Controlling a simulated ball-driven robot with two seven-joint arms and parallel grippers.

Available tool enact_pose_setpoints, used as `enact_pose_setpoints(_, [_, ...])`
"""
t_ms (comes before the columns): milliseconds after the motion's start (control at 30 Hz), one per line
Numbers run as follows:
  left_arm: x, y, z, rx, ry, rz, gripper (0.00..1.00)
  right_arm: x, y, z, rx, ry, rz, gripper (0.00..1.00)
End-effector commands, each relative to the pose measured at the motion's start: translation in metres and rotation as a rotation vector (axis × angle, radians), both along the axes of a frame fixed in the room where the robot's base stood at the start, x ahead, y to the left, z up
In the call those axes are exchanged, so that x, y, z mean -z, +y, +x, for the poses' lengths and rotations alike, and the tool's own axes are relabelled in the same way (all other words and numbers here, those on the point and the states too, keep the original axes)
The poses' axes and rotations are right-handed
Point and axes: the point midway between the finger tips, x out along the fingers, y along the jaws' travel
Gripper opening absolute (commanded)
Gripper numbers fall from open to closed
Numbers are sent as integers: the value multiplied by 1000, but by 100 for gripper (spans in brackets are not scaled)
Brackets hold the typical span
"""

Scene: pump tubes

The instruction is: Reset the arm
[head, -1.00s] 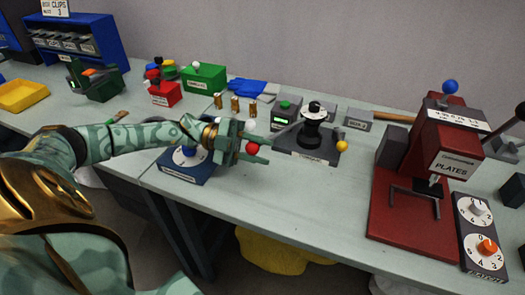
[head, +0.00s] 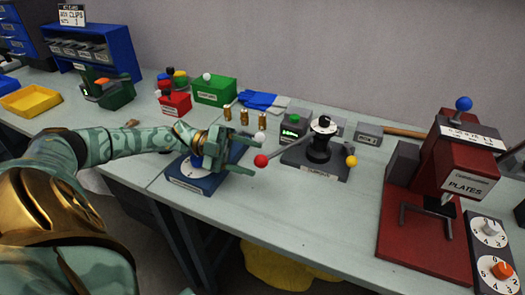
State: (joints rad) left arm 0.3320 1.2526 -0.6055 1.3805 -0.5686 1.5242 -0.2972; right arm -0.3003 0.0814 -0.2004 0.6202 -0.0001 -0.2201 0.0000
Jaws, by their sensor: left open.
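A black turret-like post (head: 321,148) stands on a dark labelled base plate (head: 322,172). A thin grey arm (head: 285,147) reaches out from it to the left and ends in a red ball (head: 261,161). My left gripper (head: 252,155) is open and empty, with its two fingers spread. Its fingertips are just left of the red ball, which sits at or just beyond the gap between them. Whether they touch it I cannot tell. The gripper hides part of a blue base (head: 190,183) with a white dial. My right gripper is out of view.
A grey box with a green display (head: 292,128) and brass cylinders (head: 244,117) stand behind. A yellow ball (head: 351,161) is at the plate's right. A red press (head: 430,220) and dial box (head: 492,255) stand right. The front middle tabletop is clear.

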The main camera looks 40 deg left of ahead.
Motion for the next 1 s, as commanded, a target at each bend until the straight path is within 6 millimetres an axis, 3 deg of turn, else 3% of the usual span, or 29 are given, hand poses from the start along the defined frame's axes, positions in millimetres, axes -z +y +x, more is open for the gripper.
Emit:
enact_pose_setpoints(200, [1,22,-7,-1,0,1,52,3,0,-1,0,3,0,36])
enact_pose_setpoints(800, [-1,23,-8,0,-1,-1,52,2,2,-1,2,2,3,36])
enact_pose_setpoints(1000, [-34,23,-10,0,-22,0,52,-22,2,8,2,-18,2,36])
